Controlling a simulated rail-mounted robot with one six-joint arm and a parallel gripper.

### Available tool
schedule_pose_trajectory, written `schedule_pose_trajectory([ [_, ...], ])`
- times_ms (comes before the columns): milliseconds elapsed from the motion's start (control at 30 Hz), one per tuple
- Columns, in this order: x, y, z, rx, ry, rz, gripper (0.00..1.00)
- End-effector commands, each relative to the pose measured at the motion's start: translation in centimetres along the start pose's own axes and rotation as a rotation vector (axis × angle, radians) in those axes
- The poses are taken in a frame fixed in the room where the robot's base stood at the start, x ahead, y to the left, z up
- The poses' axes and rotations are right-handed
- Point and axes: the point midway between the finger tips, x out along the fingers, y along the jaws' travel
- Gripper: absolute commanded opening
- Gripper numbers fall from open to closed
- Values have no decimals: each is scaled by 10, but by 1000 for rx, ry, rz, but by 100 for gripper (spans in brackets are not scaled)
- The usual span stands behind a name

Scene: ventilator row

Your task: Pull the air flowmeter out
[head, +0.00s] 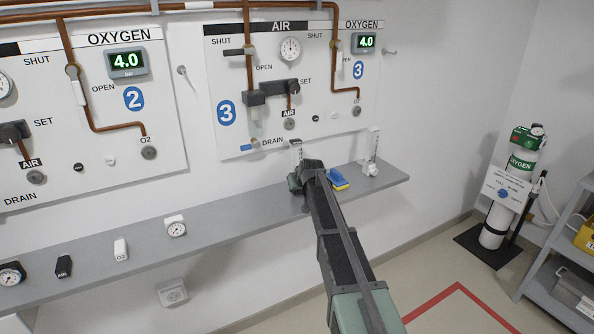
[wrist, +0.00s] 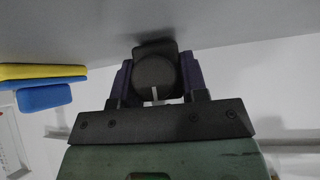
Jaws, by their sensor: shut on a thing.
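The air flowmeter (head: 296,147) shows in the head view as a pale upright body just behind my gripper, at shelf level below panel 3. My gripper (head: 298,182) is at the shelf, its jaws shut on the flowmeter's lower part, which is mostly hidden from the head. In the wrist view my gripper (wrist: 155,88) has its fingers on both sides of a dark round knob (wrist: 154,74) with a pale mark. The AIR outlet (head: 289,124) on panel 3 is bare, above the flowmeter and apart from it.
A blue and yellow sponge (head: 338,180) lies right of my gripper; it also shows in the wrist view (wrist: 43,97). A second flowmeter (head: 372,150) stands at the right of the grey shelf (head: 235,199). Gauges and small blocks stand on the left. An oxygen cylinder (head: 497,220) stands far right.

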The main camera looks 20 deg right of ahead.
Motion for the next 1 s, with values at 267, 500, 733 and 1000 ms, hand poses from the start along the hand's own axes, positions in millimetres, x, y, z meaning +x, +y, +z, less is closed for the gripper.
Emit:
schedule_pose_trajectory([
  [267, -2, 0, 2, 0, -1, 0, 0],
  [500, -2, 0, 2, 0, -1, 0, 0],
  [733, -9, 0, 10, 0, -1, 0, 0],
  [1000, -19, 0, 20, 0, -1, 0, 0],
])
